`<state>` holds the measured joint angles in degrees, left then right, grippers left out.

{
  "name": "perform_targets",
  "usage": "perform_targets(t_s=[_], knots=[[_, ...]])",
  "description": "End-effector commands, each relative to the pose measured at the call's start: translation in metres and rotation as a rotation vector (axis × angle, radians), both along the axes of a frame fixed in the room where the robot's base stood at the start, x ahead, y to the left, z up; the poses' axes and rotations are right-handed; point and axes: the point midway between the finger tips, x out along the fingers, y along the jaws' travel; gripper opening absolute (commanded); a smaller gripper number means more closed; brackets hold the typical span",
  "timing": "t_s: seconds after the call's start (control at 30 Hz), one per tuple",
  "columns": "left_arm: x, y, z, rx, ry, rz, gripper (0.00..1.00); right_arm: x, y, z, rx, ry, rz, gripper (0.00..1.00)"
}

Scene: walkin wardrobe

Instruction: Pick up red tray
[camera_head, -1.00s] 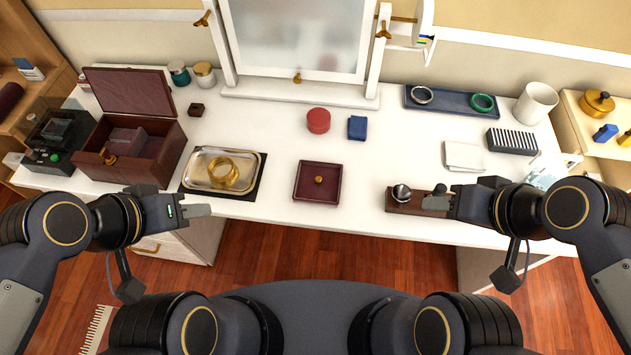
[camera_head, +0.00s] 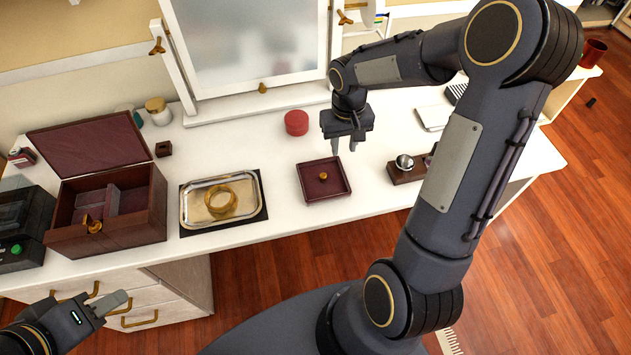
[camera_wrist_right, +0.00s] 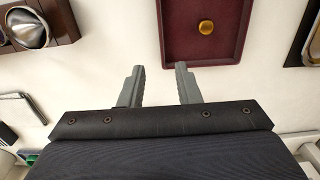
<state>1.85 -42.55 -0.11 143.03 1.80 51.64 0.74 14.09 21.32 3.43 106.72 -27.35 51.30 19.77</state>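The red tray (camera_head: 312,191) is a shallow, dark red square with a small gold knob-like object (camera_head: 323,176) inside it. It lies on the white dresser top near the front edge. In the right wrist view the tray (camera_wrist_right: 180,42) is at the top, just beyond the fingertips. My right gripper (camera_head: 344,150) points down above and behind the tray's far edge. Its fingers (camera_wrist_right: 159,68) are open with nothing between them. My left gripper (camera_head: 120,302) is low at the left, in front of the dresser and away from the tray; its finger gap is unclear.
A silver tray (camera_head: 187,215) with a gold bangle (camera_head: 221,199) is left of the red tray. An open dark red box (camera_head: 150,205) stands further left. A wooden stand with a silver ball (camera_head: 404,162) is to the right. A red round box (camera_head: 296,122) sits behind.

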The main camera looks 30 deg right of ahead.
Motion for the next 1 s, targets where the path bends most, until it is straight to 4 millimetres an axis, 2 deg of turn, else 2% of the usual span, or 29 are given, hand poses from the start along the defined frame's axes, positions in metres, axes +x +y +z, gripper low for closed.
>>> perform_targets(t_s=[0.37, 0.67, 0.9, 1.0], knots=[[0.0, 0.0, 0.002, 0.0, 0.0, 0.0, 0.36, -0.005, 0.004, -0.051, 0.002, 0.005, 0.0, 0.3], [0.0, 0.0, 0.002, 0.0, 0.0, 0.0, 0.36, -0.004, 0.004, -0.057, 0.001, 0.001, 0.001, 0.3], [0.0, 0.0, 0.002, 0.0, 0.0, 0.0, 0.36, -0.004, 0.004, -0.057, 0.001, 0.001, 0.001, 0.01], [0.0, 0.0, 0.002, 0.0, 0.0, 0.0, 0.36, -0.004, 0.004, -0.057, 0.001, 0.001, 0.001, 0.0]])
